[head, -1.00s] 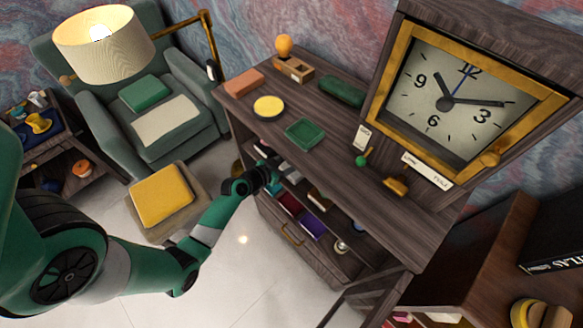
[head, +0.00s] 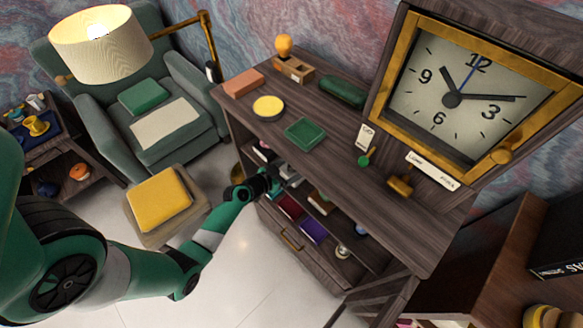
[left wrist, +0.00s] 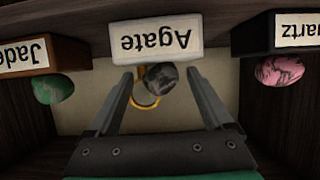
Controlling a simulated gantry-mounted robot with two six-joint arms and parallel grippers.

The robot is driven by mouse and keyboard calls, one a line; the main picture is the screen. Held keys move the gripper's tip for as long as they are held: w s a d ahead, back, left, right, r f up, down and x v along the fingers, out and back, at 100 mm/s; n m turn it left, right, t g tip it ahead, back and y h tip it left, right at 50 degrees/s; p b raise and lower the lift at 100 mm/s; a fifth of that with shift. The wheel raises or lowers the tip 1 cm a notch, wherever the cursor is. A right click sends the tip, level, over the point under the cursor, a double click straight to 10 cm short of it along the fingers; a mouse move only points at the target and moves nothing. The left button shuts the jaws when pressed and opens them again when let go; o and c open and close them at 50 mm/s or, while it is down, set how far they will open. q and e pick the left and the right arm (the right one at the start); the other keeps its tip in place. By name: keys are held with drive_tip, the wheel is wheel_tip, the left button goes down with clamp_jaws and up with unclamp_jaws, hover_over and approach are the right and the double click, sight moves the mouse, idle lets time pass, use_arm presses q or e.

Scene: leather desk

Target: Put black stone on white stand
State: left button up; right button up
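In the left wrist view a dark grey-black stone (left wrist: 162,79) lies between the two fingers of my left gripper (left wrist: 158,76). A yellow ring (left wrist: 147,86) shows beside and partly behind it. The fingers stand apart, with a gap to the stone on each side. Just beyond is a white stand (left wrist: 155,40) whose label reads "Agate" upside down. In the head view my left gripper (head: 274,181) is at the shelf opening under the desk top; the stone cannot be made out there. My right gripper is not in view.
A green stone (left wrist: 53,89) sits by a dark "Jade" stand (left wrist: 38,55) on the left. A pink stone (left wrist: 279,71) sits by a dark stand (left wrist: 258,37) labelled "...artz" on the right. Dark wooden walls close in on both sides of the compartment.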

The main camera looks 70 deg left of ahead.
use_arm(q)
drive_tip(key=shift+s+d+r+p, duration=0.1)
drive_tip(key=shift+s+r+p, duration=0.15)
drive_tip(key=shift+r+p, duration=0.1)
drive_tip(key=v, duration=1.1)
drive_tip(key=shift+s+p, duration=0.2)
drive_tip(key=shift+p, duration=0.25)
drive_tip(key=shift+d, duration=0.1)
